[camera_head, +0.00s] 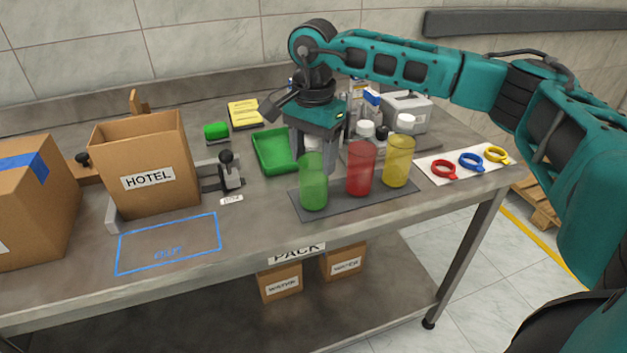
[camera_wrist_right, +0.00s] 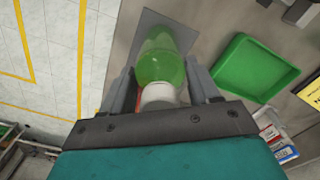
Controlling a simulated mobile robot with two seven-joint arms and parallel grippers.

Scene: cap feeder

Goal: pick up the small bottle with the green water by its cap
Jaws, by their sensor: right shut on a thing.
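The small bottle with the green water (camera_head: 313,184) is upright at the left end of the dark mat (camera_head: 345,206). Its base looks to be on or very near the mat. My right gripper (camera_head: 314,160) comes down over it from above. In the right wrist view the green bottle (camera_wrist_right: 160,62) shows with its white cap (camera_wrist_right: 158,96) between the two fingers of the gripper (camera_wrist_right: 162,88), which is shut on the cap. In the head view the gripper partly hides the cap. My left gripper is not in view.
A red bottle (camera_head: 360,170) and a yellow bottle (camera_head: 398,162) stand close on the right. A green tray (camera_head: 262,160) lies behind on the left. Colored rings (camera_head: 471,162) lie on a white sheet at right. An open HOTEL box (camera_head: 147,180) stands left.

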